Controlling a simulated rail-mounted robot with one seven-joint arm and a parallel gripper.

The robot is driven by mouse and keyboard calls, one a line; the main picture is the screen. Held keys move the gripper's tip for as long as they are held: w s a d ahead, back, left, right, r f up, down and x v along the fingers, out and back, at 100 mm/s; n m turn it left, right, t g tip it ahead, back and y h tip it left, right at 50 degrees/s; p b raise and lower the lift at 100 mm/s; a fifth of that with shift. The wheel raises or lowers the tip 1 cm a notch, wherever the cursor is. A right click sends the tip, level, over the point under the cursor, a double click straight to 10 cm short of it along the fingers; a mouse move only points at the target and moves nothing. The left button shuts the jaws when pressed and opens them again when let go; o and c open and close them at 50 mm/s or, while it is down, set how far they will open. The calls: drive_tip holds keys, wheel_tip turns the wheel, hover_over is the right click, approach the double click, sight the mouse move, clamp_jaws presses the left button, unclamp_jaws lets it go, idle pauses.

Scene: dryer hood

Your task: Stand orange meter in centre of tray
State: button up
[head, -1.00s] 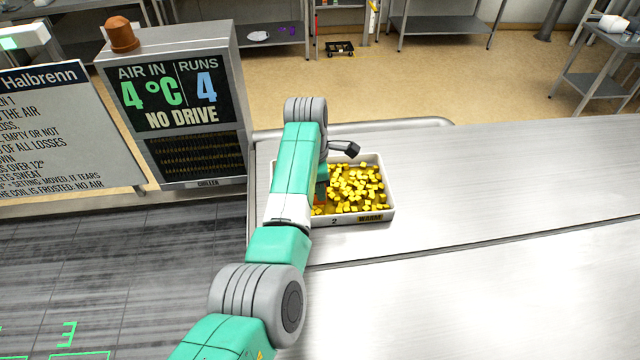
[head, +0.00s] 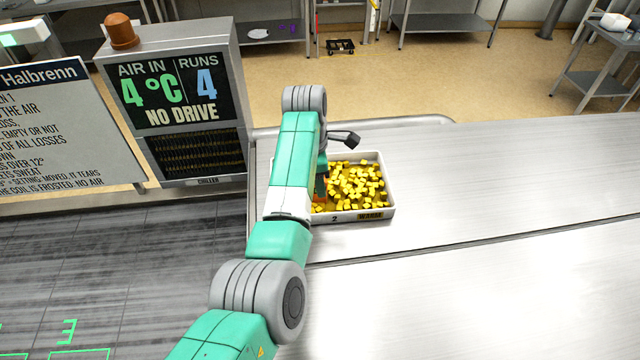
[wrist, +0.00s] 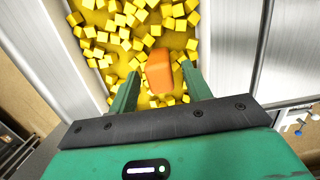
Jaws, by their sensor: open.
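The orange meter (wrist: 159,74) is in the wrist view, among yellow cubes in the tray, just beyond and between my fingertips. Whether it stands upright or leans I cannot tell from this view. My gripper (wrist: 157,90) is open, with a green finger on each side of the meter and a gap showing around it. In the head view a bit of orange (head: 319,190) shows beside my arm at the left part of the tray. The tray (head: 364,217) is pale, marked "2" and "WARM", and holds many yellow cubes. My arm hides its left side.
The tray stands on a steel table (head: 480,190) with wide free room to the right. A rail (head: 400,124) runs behind it. A chiller unit (head: 190,110) reading "4 °C" and "NO DRIVE" stands to the left, beside a sign board (head: 60,130).

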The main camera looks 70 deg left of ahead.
wheel_tip(320, 180, up, 10)
drive_tip(key=s+b, duration=0.1)
drive_tip(key=shift+a+f, duration=0.2)
drive_tip(key=w+d+r+m+t+y, duration=0.2)
drive_tip(key=w+d+r+m+y, duration=0.15)
drive_tip(key=w+m, duration=0.2)
drive_tip(key=w+d+r+m+t+y, duration=0.2)
drive_tip(key=w+d+r+m+t, duration=0.15)
drive_tip(key=w, duration=0.35)
drive_tip(key=w+d+r+m+t+y, duration=0.1)
drive_tip(key=w+d+r+m+t, duration=0.3)
drive_tip(key=d, duration=0.3)
drive_tip(key=w+d+r+m+t+y, duration=0.1)
drive_tip(key=w+d+r+m+t, duration=0.1)
drive_tip(key=d+r+m, duration=0.35)
drive_tip(key=s+d+r+m+t+h, duration=0.1)
drive_tip(key=s+d+r+m+t, duration=0.3)
drive_tip(key=d, duration=0.6)
drive_tip(key=d+r+m+t+h, duration=0.1)
drive_tip(key=d+r+m+t, duration=0.2)
drive_tip(key=d+r, duration=0.45)
drive_tip(key=s+d+r+m+t+h, duration=0.2)
drive_tip(key=s+d+r+m, duration=0.1)
drive_tip(key=s+d, duration=0.3)
drive_tip(key=s+d+r+m+t+h, duration=0.3)
drive_tip(key=s+d, duration=0.3)
drive_tip(key=d, duration=0.3)
drive_tip(key=shift+s+m, duration=0.2)
drive_tip(key=shift+m, duration=0.45)
